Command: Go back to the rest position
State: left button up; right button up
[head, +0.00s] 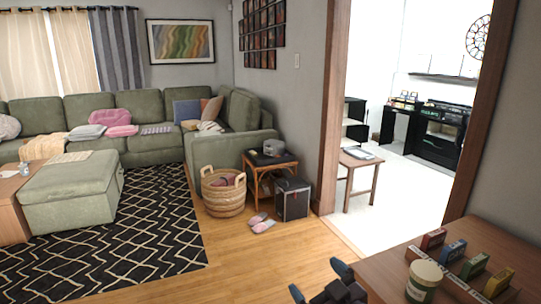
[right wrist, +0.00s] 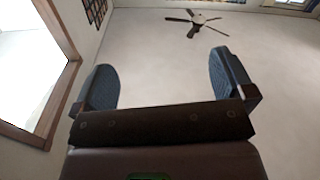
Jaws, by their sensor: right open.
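My right gripper (head: 320,280) shows at the bottom of the head view, beside the left edge of a wooden table. In the right wrist view the right gripper (right wrist: 165,85) has its two blue-padded fingers wide apart with nothing between them. It points up toward the ceiling. My left gripper is in neither view.
The wooden table (head: 395,262) at bottom right holds a lidded tub (head: 424,281) and several small coloured boxes. A wicker basket (head: 223,192), slippers (head: 262,223) and a black box (head: 292,198) stand on the floor. A green sectional (head: 150,140) lies beyond. Open wood floor is ahead.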

jog(key=s+d+f+m+g+h+p, duration=0.1)
jog(key=s+d+f+m+h, duration=0.4)
jog(key=s+d+f, duration=0.65)
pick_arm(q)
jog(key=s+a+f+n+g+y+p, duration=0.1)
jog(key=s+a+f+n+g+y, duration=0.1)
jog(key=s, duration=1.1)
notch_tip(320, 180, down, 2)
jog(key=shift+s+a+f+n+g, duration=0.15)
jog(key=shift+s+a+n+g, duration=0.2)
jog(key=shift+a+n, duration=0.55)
pick_arm(e)
jog(key=s+d+f+m+g+h, duration=0.1)
jog(key=s+d+f+g, duration=0.1)
jog(key=s+f, duration=0.3)
jog(key=s+d+f+m+g+h, duration=0.1)
jog(key=s+d+f, duration=0.3)
jog(key=s, duration=0.6)
notch_tip(320, 180, down, 2)
jog(key=shift+s+f+g+h, duration=0.1)
jog(key=shift+s+g+h, duration=0.3)
jog(key=shift+h, duration=0.3)
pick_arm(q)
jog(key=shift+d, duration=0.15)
pick_arm(e)
jog(key=shift+w, duration=0.1)
